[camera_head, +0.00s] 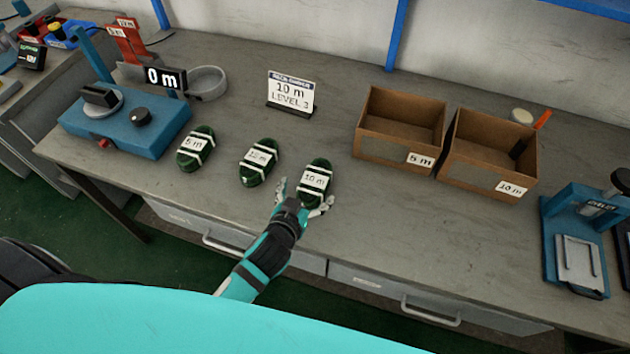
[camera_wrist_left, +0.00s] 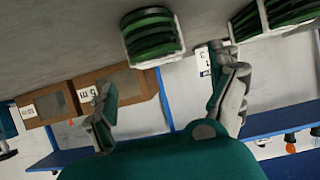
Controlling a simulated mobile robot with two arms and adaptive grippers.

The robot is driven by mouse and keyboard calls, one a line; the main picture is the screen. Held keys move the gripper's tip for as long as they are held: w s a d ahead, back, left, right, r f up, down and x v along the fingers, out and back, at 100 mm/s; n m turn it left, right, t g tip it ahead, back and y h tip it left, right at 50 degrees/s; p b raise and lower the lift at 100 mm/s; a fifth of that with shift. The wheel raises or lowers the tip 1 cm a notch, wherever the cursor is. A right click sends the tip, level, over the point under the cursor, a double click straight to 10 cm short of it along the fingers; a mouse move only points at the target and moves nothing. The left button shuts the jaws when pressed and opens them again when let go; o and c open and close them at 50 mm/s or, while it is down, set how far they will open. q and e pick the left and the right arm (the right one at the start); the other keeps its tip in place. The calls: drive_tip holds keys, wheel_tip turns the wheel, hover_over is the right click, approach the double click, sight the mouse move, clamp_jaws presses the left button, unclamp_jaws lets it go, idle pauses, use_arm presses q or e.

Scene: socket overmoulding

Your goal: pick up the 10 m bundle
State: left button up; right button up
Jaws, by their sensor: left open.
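The 10 m bundle (camera_head: 317,170), a dark green coil with white bands and a label, lies rightmost in a row of three on the bench. My left gripper (camera_head: 306,196) is open at its near end, with one finger towards each side. In the left wrist view the bundle (camera_wrist_left: 152,38) shows ahead of the open fingers (camera_wrist_left: 163,80), not gripped. Contact cannot be told. The middle bundle (camera_head: 259,162) has a label I cannot read surely, and the 5 m bundle (camera_head: 195,149) lies leftmost. My right gripper is not in view.
A sign reading 10 m LEVEL 3 (camera_head: 291,92) stands behind the bundles. Cardboard boxes labelled 5 m (camera_head: 395,150) and 10 m (camera_head: 480,180) stand to the right. A blue winding device (camera_head: 120,135) is at left, a blue press (camera_head: 575,235) at far right. Bench between bundles and boxes is clear.

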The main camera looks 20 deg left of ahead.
sight(312, 186)
use_arm(q)
drive_tip(key=shift+x, duration=1.25)
drive_tip(key=shift+w+f, duration=0.15)
drive_tip(key=shift+w, duration=0.15)
drive_tip(key=x, duration=0.4)
drive_tip(key=shift+w+f+p, duration=0.1)
drive_tip(key=shift+f+p, duration=0.25)
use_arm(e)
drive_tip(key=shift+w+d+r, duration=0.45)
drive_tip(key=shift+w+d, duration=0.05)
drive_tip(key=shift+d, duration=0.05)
use_arm(q)
drive_tip(key=c, duration=1.4)
drive_tip(key=shift+r, duration=0.1)
drive_tip(key=shift+c, duration=0.2)
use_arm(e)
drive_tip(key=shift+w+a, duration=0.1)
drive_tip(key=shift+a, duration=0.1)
